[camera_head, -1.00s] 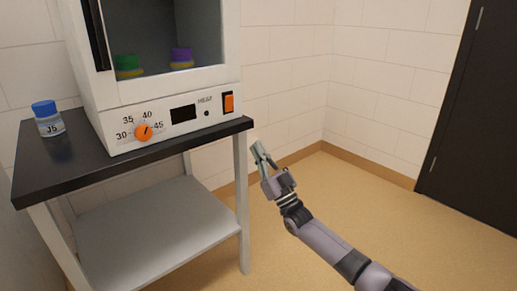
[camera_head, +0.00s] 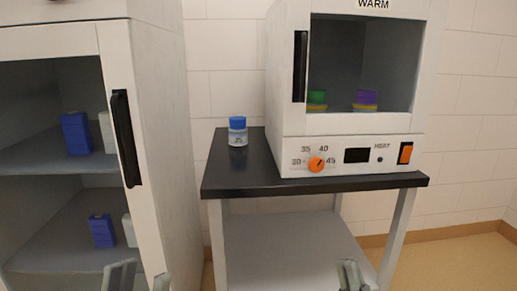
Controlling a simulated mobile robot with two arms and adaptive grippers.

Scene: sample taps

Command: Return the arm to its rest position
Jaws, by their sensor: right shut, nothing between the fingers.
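My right gripper (camera_head: 352,275) shows at the bottom edge, right of centre, in front of the lower shelf of the table. Its fingers are close together with nothing between them. My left gripper (camera_head: 141,279) shows at the bottom edge to the left, in front of the white cabinet. Its two fingertips stand apart and nothing shows between them. Both arms behind the grippers are out of the picture.
A black-topped table (camera_head: 231,181) carries a white warming cabinet (camera_head: 288,100) with an orange knob (camera_head: 316,164), and a blue-capped jar (camera_head: 238,133). A white cabinet (camera_head: 160,130) with blue containers (camera_head: 76,134) stands left. Floor is clear at right.

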